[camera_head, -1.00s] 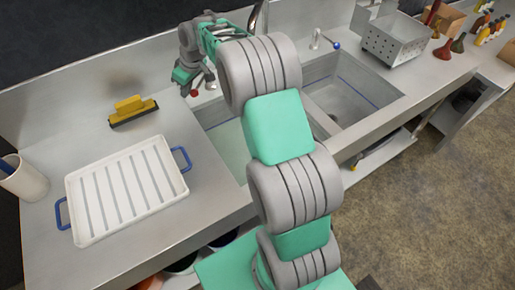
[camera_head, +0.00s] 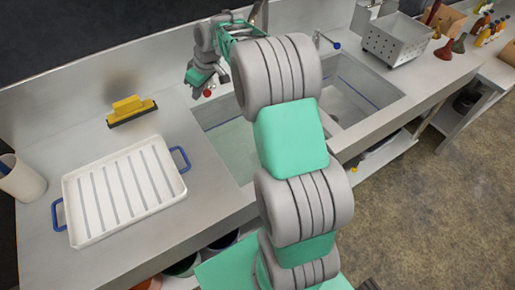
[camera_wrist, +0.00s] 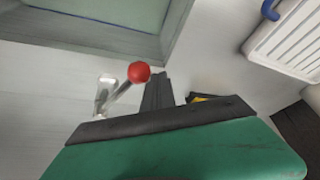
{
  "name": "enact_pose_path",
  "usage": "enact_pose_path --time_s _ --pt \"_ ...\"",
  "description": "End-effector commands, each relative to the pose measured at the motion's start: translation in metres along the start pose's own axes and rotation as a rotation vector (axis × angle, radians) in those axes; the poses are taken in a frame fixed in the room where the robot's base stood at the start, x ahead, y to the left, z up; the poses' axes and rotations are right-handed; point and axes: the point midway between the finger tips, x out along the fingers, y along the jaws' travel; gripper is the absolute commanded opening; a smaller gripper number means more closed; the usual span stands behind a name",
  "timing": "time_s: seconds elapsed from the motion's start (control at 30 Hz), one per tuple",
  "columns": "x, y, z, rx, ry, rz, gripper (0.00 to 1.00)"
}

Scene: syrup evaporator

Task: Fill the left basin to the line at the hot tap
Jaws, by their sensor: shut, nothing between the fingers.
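The hot tap's lever with its red ball knob (camera_head: 207,92) stands at the back of the left basin (camera_head: 236,140). In the wrist view the red knob (camera_wrist: 139,72) is on a slanted metal lever rising from a tap base (camera_wrist: 104,92). My gripper (camera_head: 203,80) is shut and empty, with its dark fingers (camera_wrist: 158,88) just right of the knob in the wrist view; whether they touch is unclear. The left basin holds greenish water; a blue line (camera_wrist: 95,18) shows on its wall in the wrist view. My arm hides the spout and much of the basin.
A white ribbed tray (camera_head: 72,207) with blue handles lies on the left counter, near a yellow squeegee (camera_head: 128,110) and a white cup (camera_head: 22,180). The right basin (camera_head: 365,82) has a blue-knobbed tap (camera_head: 337,45). A perforated metal box (camera_head: 395,42) stands beyond it.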

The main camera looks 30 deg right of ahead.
Motion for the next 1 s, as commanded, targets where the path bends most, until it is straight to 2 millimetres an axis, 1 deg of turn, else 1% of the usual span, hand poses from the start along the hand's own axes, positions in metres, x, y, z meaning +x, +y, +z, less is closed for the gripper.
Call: enact_pose_path --time_s 0.17,0.43,0.77,0.87,1.0 --pt "-0.001 0.002 0.003 0.001 0.000 0.001 0.00" --pt "-0.011 0.016 0.025 0.001 0.001 0.001 0.00" --pt "-0.012 0.017 0.027 0.000 0.000 0.001 0.00" --pt "-0.014 0.022 0.032 0.002 0.000 0.001 0.00" --pt "-0.018 0.034 0.043 0.003 0.000 0.001 0.00"
